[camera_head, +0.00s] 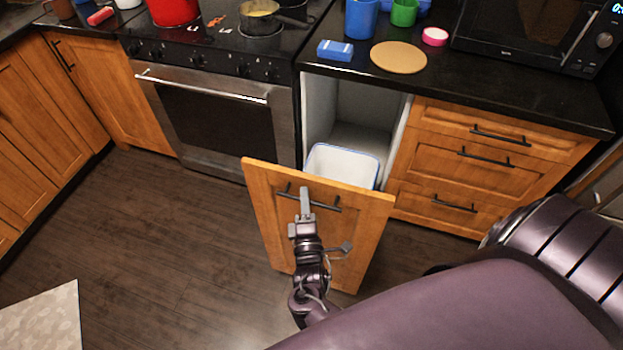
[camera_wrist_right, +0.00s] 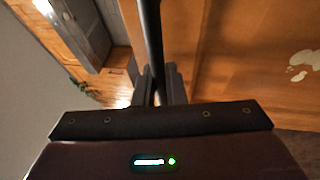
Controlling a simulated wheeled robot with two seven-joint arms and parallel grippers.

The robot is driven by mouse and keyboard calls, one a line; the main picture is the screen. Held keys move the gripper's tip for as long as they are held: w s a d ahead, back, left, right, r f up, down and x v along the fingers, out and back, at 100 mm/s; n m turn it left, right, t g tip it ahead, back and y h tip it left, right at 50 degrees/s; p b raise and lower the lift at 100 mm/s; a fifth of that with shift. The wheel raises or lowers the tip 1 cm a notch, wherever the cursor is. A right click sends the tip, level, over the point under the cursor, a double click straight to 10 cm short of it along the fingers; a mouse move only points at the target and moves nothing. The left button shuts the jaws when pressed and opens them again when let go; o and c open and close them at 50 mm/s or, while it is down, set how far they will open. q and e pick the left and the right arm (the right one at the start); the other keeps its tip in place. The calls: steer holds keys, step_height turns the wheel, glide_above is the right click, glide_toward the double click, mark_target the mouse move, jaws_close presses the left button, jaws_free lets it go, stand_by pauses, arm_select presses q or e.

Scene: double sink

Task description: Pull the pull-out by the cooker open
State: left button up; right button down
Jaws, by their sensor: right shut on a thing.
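The pull-out (camera_head: 353,239) by the cooker has a wooden front with a dark bar handle (camera_head: 325,204). It stands well out from the counter, with a white bin (camera_head: 343,165) with a blue rim behind the front. My right gripper (camera_head: 305,195) is at the front, shut on the bar handle. In the right wrist view the dark handle bar (camera_wrist_right: 151,45) runs between the fingers (camera_wrist_right: 158,88), with the wooden front (camera_wrist_right: 250,60) on the right. My left gripper does not show.
The cooker (camera_head: 215,110) stands left of the opening. Closed drawers (camera_head: 485,160) are on the right. The counter above holds a round board (camera_head: 399,57), a blue-and-white box (camera_head: 335,50) and cups. The dark wooden floor (camera_head: 150,230) is clear to the left, with a pale mat (camera_head: 45,320).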

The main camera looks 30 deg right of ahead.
steer(key=shift+s+a+p, duration=0.3)
steer(key=shift+s+a, duration=1.25)
steer(key=shift+a, duration=0.25)
steer(key=c, duration=1.8)
jaws_free()
steer(key=shift+o, duration=0.2)
